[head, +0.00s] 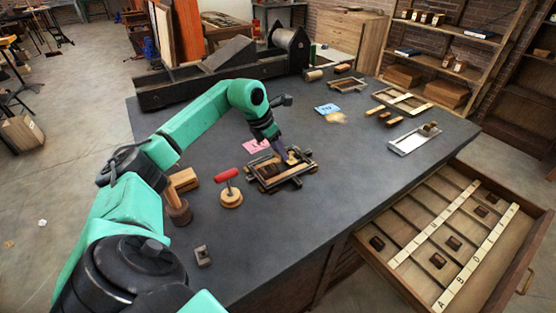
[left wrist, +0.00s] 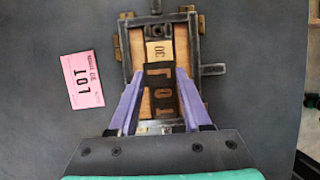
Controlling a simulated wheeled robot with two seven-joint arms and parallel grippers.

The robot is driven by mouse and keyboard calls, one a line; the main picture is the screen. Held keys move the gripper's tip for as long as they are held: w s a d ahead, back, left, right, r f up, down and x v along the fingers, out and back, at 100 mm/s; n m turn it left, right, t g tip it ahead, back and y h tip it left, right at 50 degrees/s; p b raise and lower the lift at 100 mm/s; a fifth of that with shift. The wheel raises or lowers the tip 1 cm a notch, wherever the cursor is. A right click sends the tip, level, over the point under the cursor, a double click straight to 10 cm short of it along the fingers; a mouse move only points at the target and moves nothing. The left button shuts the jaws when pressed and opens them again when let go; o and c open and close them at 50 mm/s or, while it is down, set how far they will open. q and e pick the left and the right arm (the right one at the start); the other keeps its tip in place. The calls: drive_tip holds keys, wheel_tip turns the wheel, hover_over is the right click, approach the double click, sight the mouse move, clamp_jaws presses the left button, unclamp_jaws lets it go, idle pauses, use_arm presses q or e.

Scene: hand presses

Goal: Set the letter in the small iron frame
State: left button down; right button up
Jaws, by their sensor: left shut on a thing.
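The small iron frame (head: 270,183) lies on the dark bench in the middle of the head view. It fills the centre of the left wrist view (left wrist: 124,60), with wooden strips along its sides. Dark letter blocks (left wrist: 163,109) and a pale wooden block (left wrist: 158,51) stand in a column inside it. My left gripper (head: 284,150) is over the frame, pointing down. In the left wrist view its purple fingers (left wrist: 160,84) close on the sides of a dark letter block (left wrist: 160,72) within the frame. Whether that block touches the bottom is unclear. My right gripper is not in view.
A pink LOT card (left wrist: 85,80) lies beside the frame. A red-handled tool (head: 229,176) and a mallet (head: 178,210) stand to the left. An open drawer (head: 408,246) with letter blocks is at right. The front bench top is mostly clear.

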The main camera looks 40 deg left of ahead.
use_arm(q)
wheel_tip(320, 180, down, 4)
drive_tip(key=shift+s+d+f+p, duration=0.1)
drive_tip(key=shift+d+p, duration=0.05)
drive_tip(key=shift+p, duration=0.2)
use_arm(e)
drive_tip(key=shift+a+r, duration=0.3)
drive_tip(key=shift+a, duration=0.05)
use_arm(q)
drive_tip(key=shift+f, duration=0.1)
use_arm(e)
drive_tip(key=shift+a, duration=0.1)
